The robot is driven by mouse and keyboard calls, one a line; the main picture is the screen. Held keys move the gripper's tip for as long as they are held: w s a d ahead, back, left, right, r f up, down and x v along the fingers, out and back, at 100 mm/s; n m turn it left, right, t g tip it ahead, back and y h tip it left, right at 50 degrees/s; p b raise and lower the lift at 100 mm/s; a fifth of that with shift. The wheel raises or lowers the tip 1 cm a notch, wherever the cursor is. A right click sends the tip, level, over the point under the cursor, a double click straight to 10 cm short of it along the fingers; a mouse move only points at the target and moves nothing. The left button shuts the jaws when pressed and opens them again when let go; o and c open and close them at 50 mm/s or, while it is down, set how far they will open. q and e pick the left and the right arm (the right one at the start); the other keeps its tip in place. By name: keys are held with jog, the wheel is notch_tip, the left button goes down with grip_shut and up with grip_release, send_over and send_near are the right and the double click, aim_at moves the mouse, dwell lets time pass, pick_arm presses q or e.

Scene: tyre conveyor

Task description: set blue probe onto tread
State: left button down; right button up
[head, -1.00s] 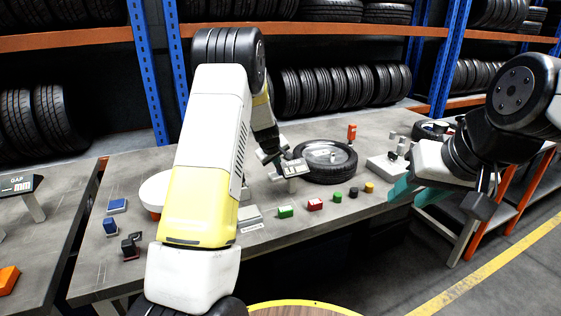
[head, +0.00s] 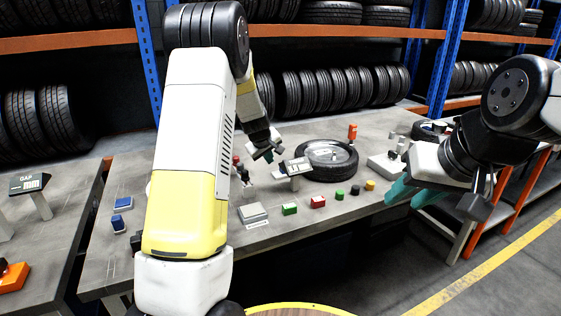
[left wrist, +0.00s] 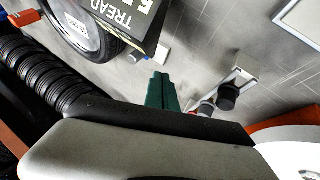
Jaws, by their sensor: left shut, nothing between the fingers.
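The tread gauge is a dark panel (head: 295,166) on a stand in front of a tyre (head: 333,158); the left wrist view shows its TREAD lettering (left wrist: 122,12). A small blue spot (left wrist: 148,57) shows beside the panel; I cannot tell whether it is the probe. A blue block (head: 118,223) stands at the table's left, below a flat blue piece (head: 122,203). My left gripper (head: 268,156) is shut and empty, just left of the panel; its green fingers (left wrist: 162,92) are together. My right gripper (head: 413,194) is open and empty at the table's right edge.
A grey pad (head: 253,214) and green, red, black and yellow blocks line the front edge. A stand with red and black knobs (head: 243,172) is left of my gripper. A red post (head: 352,132) stands behind the tyre. Tyre racks fill the back.

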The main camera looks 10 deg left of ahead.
pick_arm(q)
jog(key=shift+v, duration=2.15)
jog(key=s+d+r+m+h, duration=0.1)
jog(key=s+d+r+m, duration=0.1)
jog(key=s+r, duration=0.6)
jog(key=s+d+r+m+h, duration=0.2)
jog(key=s+r, duration=0.3)
jog(key=s, duration=0.6)
jog(key=s+d+m+g+y, duration=0.1)
jog(key=s+m, duration=0.4)
jog(key=s, duration=1.4)
jog(key=shift+s, duration=0.3)
